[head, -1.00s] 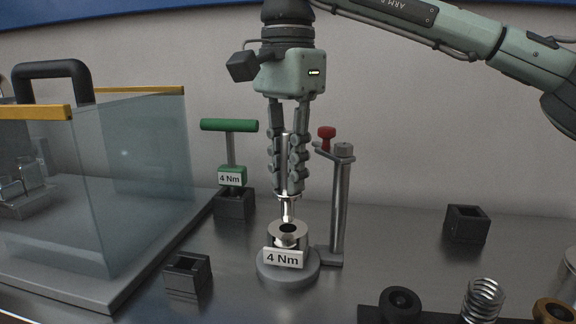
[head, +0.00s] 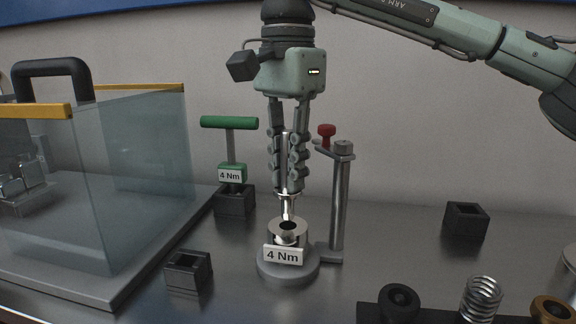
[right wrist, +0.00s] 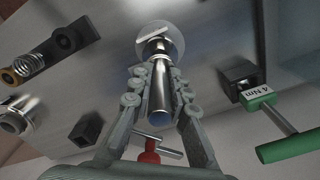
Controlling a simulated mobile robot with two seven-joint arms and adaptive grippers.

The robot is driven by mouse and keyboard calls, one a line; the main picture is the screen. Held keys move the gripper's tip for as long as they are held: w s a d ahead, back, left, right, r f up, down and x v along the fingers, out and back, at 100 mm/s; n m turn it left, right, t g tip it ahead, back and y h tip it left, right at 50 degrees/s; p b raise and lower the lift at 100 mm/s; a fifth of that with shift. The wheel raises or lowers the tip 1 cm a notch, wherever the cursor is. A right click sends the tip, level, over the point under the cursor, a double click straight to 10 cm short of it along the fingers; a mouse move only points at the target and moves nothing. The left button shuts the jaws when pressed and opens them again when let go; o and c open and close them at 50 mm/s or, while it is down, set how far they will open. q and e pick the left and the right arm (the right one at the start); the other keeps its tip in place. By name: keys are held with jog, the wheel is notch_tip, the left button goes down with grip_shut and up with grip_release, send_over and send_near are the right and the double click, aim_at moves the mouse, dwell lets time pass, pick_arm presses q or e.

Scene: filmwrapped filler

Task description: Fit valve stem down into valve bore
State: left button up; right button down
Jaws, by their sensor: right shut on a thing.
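The valve stem (head: 287,206) is a shiny metal rod, held upright in my right gripper (head: 288,185), which is shut on it. The valve body (head: 288,233) is a metal cylinder on a round grey base (head: 288,271), with a "4 Nm" label on its front. The stem's lower end is right at or just above the dark bore opening; I cannot tell whether it has entered. In the right wrist view the stem (right wrist: 160,95) lies between the fingers, pointing at the valve, and hides the bore. My left gripper is not in view.
A post with a red-knobbed clamp (head: 341,205) stands close to the right of the valve. A green T-handle tool (head: 230,150) sits in a black holder behind left. Black blocks (head: 187,271) (head: 466,221), a glass-sided case (head: 150,150) and a parts rack with a spring (head: 483,299) surround it.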

aim_at(288, 130)
jog(key=shift+f+b, duration=1.4)
jog(key=shift+f, duration=1.1)
jog(key=c, duration=1.4)
grip_release()
jog(key=shift+o, duration=0.2)
notch_tip(288, 130, up, 12)
